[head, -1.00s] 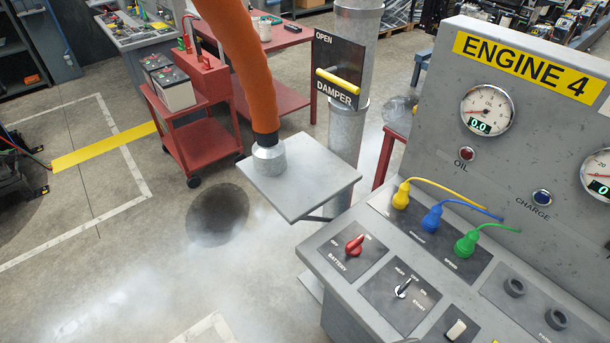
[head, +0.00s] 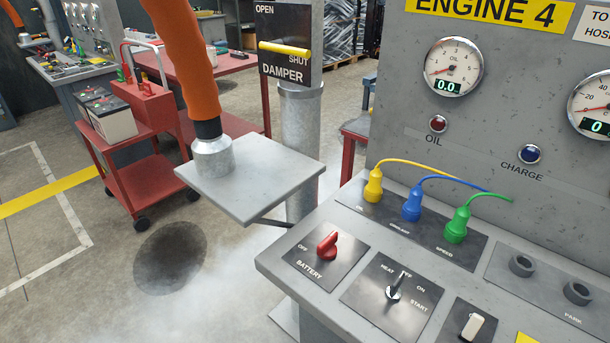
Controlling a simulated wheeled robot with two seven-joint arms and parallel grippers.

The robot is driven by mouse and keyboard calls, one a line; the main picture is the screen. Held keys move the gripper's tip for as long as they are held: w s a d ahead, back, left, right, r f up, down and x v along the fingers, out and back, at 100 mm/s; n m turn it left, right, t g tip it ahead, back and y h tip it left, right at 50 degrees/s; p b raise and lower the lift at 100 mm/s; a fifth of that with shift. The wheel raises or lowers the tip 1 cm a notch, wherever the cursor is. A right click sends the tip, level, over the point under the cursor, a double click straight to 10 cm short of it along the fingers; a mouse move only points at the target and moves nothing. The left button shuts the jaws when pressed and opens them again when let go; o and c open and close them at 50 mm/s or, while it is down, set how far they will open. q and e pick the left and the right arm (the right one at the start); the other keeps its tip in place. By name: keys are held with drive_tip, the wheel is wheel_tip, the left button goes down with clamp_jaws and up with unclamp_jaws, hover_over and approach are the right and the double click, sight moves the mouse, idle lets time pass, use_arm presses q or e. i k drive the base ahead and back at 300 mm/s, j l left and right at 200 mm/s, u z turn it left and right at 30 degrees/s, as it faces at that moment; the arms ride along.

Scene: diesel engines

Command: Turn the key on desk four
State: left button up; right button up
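The desk under the yellow ENGINE 4 sign (head: 490,12) stands at the right in the head view. On its sloped grey top is a key switch (head: 394,287) on a black plate marked HEAT, OFF, ON and START. Its dark pointer end is tilted up and to the right, near OFF. To its left is a red battery switch (head: 327,247) on a plate marked OFF and BATTERY. Neither of my grippers shows in the head view.
Yellow (head: 373,187), blue (head: 412,205) and green (head: 456,225) plugs stand in a row behind the switches. Left of the desk are a damper post with a yellow handle (head: 284,49), a grey plate (head: 250,180) with an orange hose (head: 187,60), and a red cart (head: 125,170). Haze drifts over the floor.

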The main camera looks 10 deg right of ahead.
sight(394, 292)
drive_tip(key=z, duration=1.1)
